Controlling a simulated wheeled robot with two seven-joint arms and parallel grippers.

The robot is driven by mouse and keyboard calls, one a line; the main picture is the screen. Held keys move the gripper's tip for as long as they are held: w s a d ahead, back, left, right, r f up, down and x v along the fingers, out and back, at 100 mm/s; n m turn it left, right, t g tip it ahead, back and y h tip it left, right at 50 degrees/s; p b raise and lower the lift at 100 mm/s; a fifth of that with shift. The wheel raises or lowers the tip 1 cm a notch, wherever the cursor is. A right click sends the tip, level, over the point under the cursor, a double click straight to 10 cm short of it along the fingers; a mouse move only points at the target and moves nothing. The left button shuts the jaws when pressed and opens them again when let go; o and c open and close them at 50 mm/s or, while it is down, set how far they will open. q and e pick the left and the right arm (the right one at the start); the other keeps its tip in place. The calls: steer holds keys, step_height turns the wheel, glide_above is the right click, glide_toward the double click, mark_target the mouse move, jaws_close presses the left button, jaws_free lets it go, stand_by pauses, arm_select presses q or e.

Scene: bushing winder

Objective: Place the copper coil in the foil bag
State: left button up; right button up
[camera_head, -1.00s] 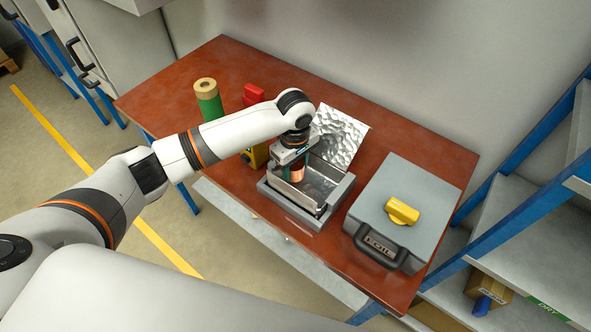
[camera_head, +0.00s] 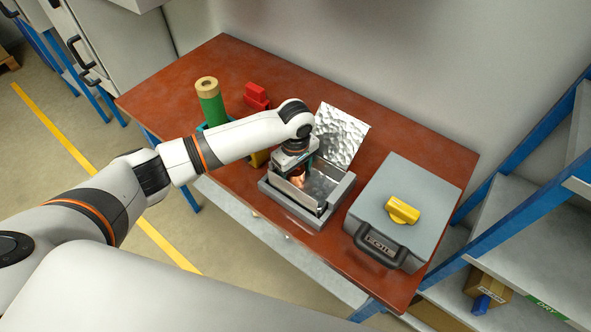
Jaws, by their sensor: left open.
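The foil bag (camera_head: 341,134) is silver and crinkled, with its flap standing up at the back and its opening facing up in a grey tray (camera_head: 298,216). The copper coil (camera_head: 298,179) is a small copper-coloured cylinder, low inside the bag's opening. My left gripper (camera_head: 301,174) points down into the opening with its fingers around the coil, open. The arm and gripper hide the coil's top, and the bag's front wall hides its lower end, so I cannot tell whether it rests on the bottom. My right gripper is out of view.
A grey case (camera_head: 407,196) with a yellow object (camera_head: 402,209) on it stands right of the tray. A green roll (camera_head: 210,103) and a red item (camera_head: 256,95) stand left behind my arm. Blue-framed shelves (camera_head: 525,190) flank the table on the right.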

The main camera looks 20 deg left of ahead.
arm_select(q)
step_height(320, 180, up, 11)
steer(key=shift+r+b, duration=0.1)
steer(key=shift+b, duration=0.55)
steer(key=shift+r, duration=0.55)
